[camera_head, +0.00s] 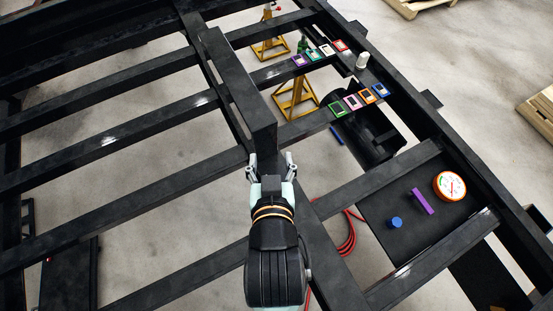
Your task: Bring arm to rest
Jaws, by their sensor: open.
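My gripper (271,163) is open and empty. It shows at the lower middle of the head view, with its two fingers spread apart. It appears over the black trailer frame (120,136), near the near end of a raised black beam (240,85). From this single view I cannot tell whether the fingers touch the frame. My arm reaches in from the bottom edge, and its lower part is out of the picture.
Several small coloured frames, one of them green (337,109), lie on the beams at upper right. A round gauge (450,186), a purple block (422,201) and a blue cylinder (396,222) sit on a dark plate. Yellow stands (296,97) and a red hose (348,240) are below.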

